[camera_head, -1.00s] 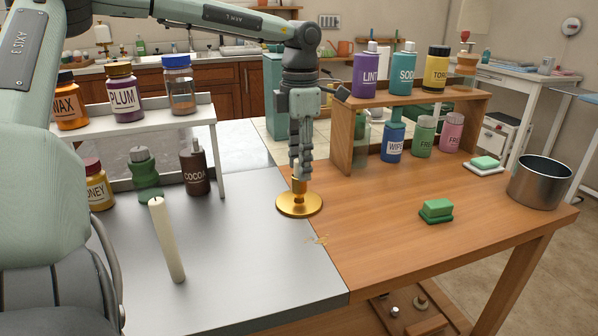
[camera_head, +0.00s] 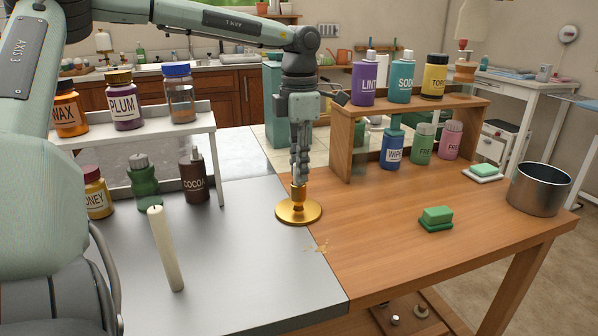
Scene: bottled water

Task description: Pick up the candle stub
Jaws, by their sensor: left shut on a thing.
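A brass candle holder (camera_head: 299,211) stands on the table near the seam between the grey metal top and the wooden top. My left gripper (camera_head: 299,178) points straight down over the holder's socket and is shut. The candle stub is at the socket, largely hidden between the fingers, so its outline cannot be made out. My right gripper is not in view.
A white shelf (camera_head: 150,135) with jars stands at left. A wooden shelf (camera_head: 410,105) with bottles stands right of the gripper. A green sponge block (camera_head: 436,217) and a steel pot (camera_head: 539,188) are on the wood.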

